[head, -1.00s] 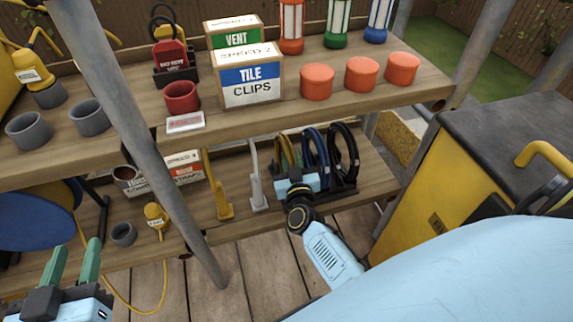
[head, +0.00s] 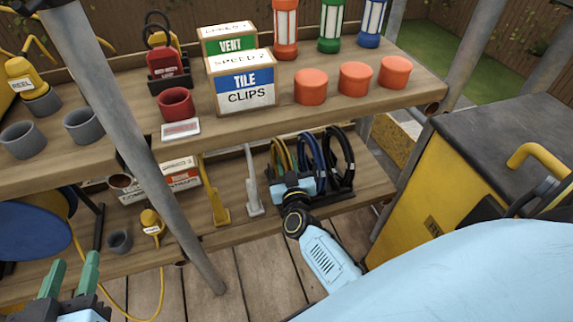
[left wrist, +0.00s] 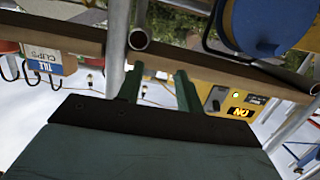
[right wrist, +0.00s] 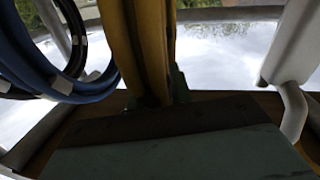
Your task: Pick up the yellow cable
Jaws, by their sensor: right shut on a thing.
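The yellow cable (head: 280,153) is a looped coil at the left end of a dark rack (head: 346,193) on the lower shelf, beside blue and black coils. My right gripper (head: 292,180) is at the foot of this coil. In the right wrist view, the yellow cable (right wrist: 152,45) stands upright between the fingers of the right gripper (right wrist: 158,92), which is shut on it. Its lower part is hidden by the gripper. My left gripper (head: 68,277) is at the lower left, open and empty. It also shows open in the left wrist view (left wrist: 158,88).
The blue coil (head: 311,155) and black coil (head: 338,158) stand close to the right. A grey hook-shaped bracket (head: 252,185) and a yellow one (head: 215,195) stand to the left. The upper shelf (head: 300,115) overhangs. A slanted metal pole (head: 130,145) crosses between my arms.

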